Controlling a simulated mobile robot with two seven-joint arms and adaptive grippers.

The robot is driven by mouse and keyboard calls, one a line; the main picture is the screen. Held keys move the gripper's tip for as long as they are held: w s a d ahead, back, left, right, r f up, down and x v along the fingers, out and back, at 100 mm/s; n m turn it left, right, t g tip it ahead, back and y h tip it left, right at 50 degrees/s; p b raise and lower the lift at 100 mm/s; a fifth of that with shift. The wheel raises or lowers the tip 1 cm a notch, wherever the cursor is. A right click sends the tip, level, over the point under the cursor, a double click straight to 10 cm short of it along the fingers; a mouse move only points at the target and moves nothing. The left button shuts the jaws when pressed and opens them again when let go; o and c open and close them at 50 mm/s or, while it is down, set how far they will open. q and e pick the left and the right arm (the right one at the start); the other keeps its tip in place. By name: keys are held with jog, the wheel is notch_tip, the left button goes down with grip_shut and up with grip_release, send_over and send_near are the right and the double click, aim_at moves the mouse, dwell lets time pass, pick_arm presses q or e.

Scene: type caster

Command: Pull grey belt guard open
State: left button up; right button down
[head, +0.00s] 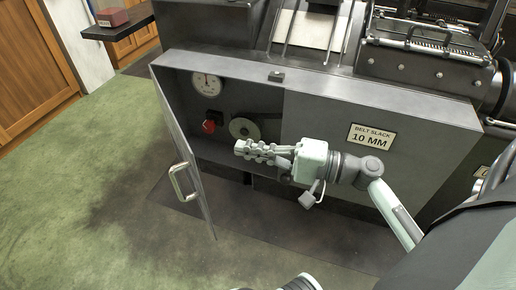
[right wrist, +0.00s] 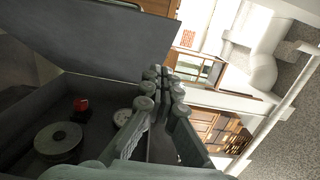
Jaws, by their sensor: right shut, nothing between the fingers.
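The grey belt guard (head: 184,165) is a flat door hinged at the left end of the grey housing. It stands swung open, out toward the floor, with a metal bar handle (head: 184,181) on its face. In the right wrist view a broad grey panel (right wrist: 105,40), which looks like the guard, spans the upper left. My right gripper (head: 240,148) is shut and empty. It points left in front of the open compartment, apart from the guard and its handle in the head view. My left gripper is not in view.
The open compartment holds a dial gauge (head: 207,84), a red knob (head: 208,126) and a pulley (head: 243,129). A fixed panel with a "BELT SLACK 10 MM" label (head: 371,136) is at right. Green floor (head: 90,200) lies clear at left. A dark shelf (head: 120,27) carries a brown block (head: 112,17).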

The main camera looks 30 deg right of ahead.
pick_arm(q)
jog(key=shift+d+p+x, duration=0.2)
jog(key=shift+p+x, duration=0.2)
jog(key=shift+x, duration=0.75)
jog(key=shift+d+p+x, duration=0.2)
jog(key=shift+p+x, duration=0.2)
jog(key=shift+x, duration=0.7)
pick_arm(e)
jog(key=w+a, duration=0.4)
jog(key=a, duration=0.3)
jog(key=shift+a, duration=0.15)
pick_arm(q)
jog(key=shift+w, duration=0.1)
